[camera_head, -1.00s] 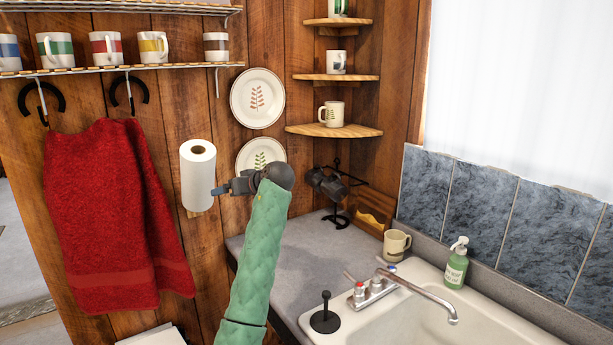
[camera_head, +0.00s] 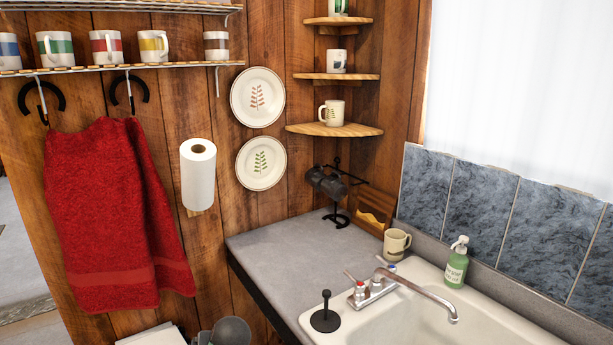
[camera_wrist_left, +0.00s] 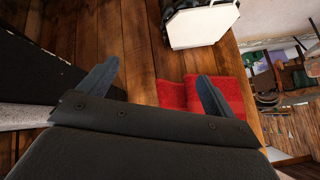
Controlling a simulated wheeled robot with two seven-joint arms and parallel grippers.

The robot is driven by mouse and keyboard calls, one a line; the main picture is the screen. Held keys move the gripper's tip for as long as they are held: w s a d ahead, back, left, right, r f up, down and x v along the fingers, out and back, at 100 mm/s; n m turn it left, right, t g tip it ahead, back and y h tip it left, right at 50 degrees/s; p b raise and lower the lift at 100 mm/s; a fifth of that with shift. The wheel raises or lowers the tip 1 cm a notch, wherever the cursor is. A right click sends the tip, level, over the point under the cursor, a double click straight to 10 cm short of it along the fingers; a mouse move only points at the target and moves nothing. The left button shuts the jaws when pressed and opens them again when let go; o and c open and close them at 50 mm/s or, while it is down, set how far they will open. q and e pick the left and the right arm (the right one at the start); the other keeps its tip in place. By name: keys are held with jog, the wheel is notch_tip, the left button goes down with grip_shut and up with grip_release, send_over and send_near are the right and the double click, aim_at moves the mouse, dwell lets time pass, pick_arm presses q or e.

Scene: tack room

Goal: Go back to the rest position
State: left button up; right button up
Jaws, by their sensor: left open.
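My left gripper (camera_wrist_left: 157,86) shows in the left wrist view, its two blue-grey fingers apart with nothing between them. In the head view only a dark rounded part of my arm shows at the bottom edge, left of the counter; the gripper itself is not visible there. My right gripper is in neither view.
A red towel (camera_head: 112,215) hangs on the plank wall beside a paper roll (camera_head: 198,174). The grey counter (camera_head: 290,250) holds a mug (camera_head: 396,243); a sink (camera_head: 400,320) and green soap bottle (camera_head: 456,265) are right. A white object (camera_wrist_left: 200,25) shows in the wrist view.

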pick_arm(q)
jog(key=s+d+f+m+g+h, duration=0.1)
jog(key=s+f+m+h, duration=0.2)
jog(key=s, duration=1.5)
jog(key=s+d+f+m+g+h, duration=0.2)
jog(key=s+f, duration=0.3)
jog(key=s, duration=1.3)
jog(key=s+d+f+b+x, duration=0.1)
jog(key=s+x, duration=0.2)
jog(key=x, duration=1.1)
jog(key=s+d+f+b+x, duration=0.1)
jog(key=s+x, duration=0.3)
jog(key=x, duration=1.1)
jog(key=s+f, duration=0.3)
jog(key=f, duration=0.7)
jog(key=s+f+g, duration=0.1)
jog(key=s+f, duration=0.3)
jog(key=f, duration=0.7)
jog(key=shift+s+a, duration=0.15)
jog(key=shift+s, duration=0.15)
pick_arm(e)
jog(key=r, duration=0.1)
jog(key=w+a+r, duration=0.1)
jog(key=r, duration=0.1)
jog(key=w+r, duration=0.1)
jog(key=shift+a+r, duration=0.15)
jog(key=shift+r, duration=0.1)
